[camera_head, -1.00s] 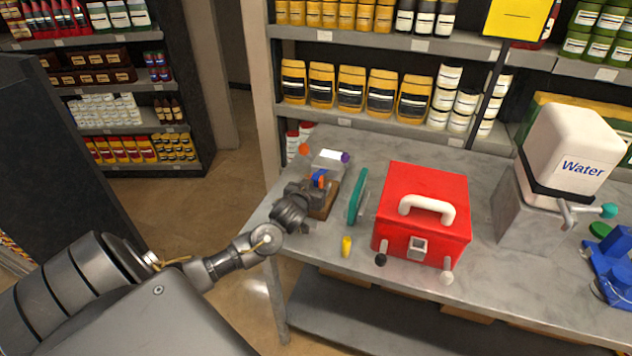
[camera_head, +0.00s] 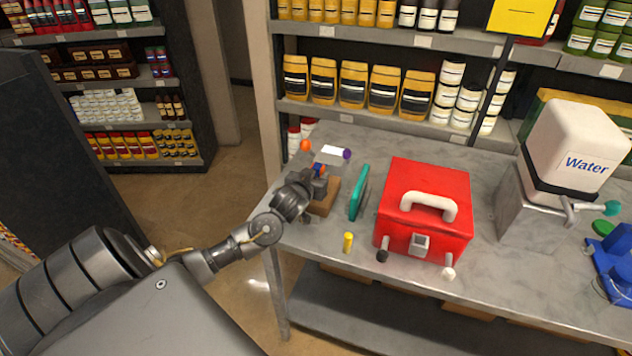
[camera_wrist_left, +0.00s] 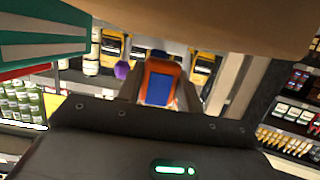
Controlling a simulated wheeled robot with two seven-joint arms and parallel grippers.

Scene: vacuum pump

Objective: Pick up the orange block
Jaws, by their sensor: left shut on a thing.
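The orange block (camera_wrist_left: 160,84), with a blue face, sits between the fingers of my left gripper (camera_wrist_left: 160,92) in the left wrist view. The gripper is shut on it. In the head view my left gripper (camera_head: 314,182) is at the left end of the table, over the brown wooden block (camera_head: 325,203). My right gripper is not in view.
A teal upright panel (camera_head: 359,192) and a red toolbox (camera_head: 425,205) stand right of the gripper. A small yellow piece (camera_head: 348,242) is near the front edge. An orange ball (camera_head: 305,145) and a purple one (camera_head: 347,154) are behind. A water container (camera_head: 575,145) stands farther right.

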